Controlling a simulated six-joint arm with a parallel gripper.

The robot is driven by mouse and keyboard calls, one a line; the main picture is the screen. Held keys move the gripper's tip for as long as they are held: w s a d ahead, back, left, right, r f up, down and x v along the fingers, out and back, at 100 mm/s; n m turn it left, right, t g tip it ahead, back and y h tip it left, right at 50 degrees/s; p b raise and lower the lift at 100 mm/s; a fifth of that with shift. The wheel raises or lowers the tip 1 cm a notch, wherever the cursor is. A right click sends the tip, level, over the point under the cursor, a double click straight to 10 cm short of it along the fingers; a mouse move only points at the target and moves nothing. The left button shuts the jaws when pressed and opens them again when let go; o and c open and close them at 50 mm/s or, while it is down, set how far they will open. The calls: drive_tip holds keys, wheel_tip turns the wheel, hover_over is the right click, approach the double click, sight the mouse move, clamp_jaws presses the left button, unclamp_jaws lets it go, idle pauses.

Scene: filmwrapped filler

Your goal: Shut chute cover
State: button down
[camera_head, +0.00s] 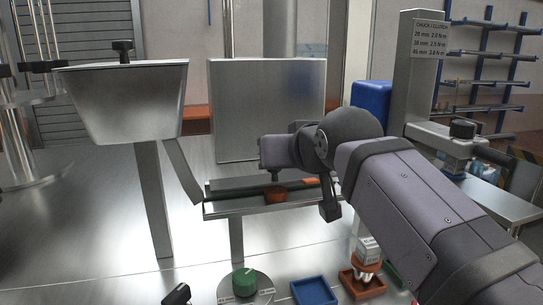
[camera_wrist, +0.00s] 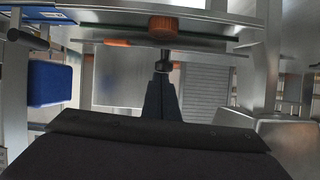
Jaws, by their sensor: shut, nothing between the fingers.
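A grey metal hopper (camera_head: 125,105) stands at the left on a post, with a flat top and a black knob (camera_head: 122,48). A narrow sloping chute strip (camera_head: 181,172) runs down from its right side towards a raised rail (camera_head: 225,207). I cannot tell for sure which part is the chute cover, nor whether it is open. My gripper shows in the wrist view (camera_wrist: 162,68), shut and empty, with its tips close to the rail (camera_wrist: 200,42). In the head view my wrist hangs over the rail's right part and hides some of it.
A brown round cap (camera_head: 276,195) and an orange piece (camera_head: 311,181) sit on the rail. A large grey panel (camera_head: 265,105) stands behind it. A blue box (camera_head: 371,103) is to the right. A blue tray (camera_head: 313,291) and a green round part (camera_head: 244,281) are in front.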

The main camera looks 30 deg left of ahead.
drive_tip(key=f+b, duration=0.1)
drive_tip(key=b, duration=0.3)
drive_tip(key=s+d+f+t+y+b, duration=0.1)
drive_tip(key=b, duration=0.2)
drive_tip(key=shift+f+t+y+b, duration=0.25)
drive_tip(key=shift+t+y+b, duration=0.05)
drive_tip(key=shift+b, duration=0.1)
drive_tip(key=shift+r+b, duration=0.1)
drive_tip(key=shift+b, duration=0.2)
wheel_tip(320, 180, up, 5)
drive_tip(key=p, duration=0.5)
drive_tip(key=f+b+v, duration=0.1)
drive_tip(key=b+v, duration=0.2)
drive_tip(key=v, duration=0.7)
drive_tip(key=shift+d, duration=0.1)
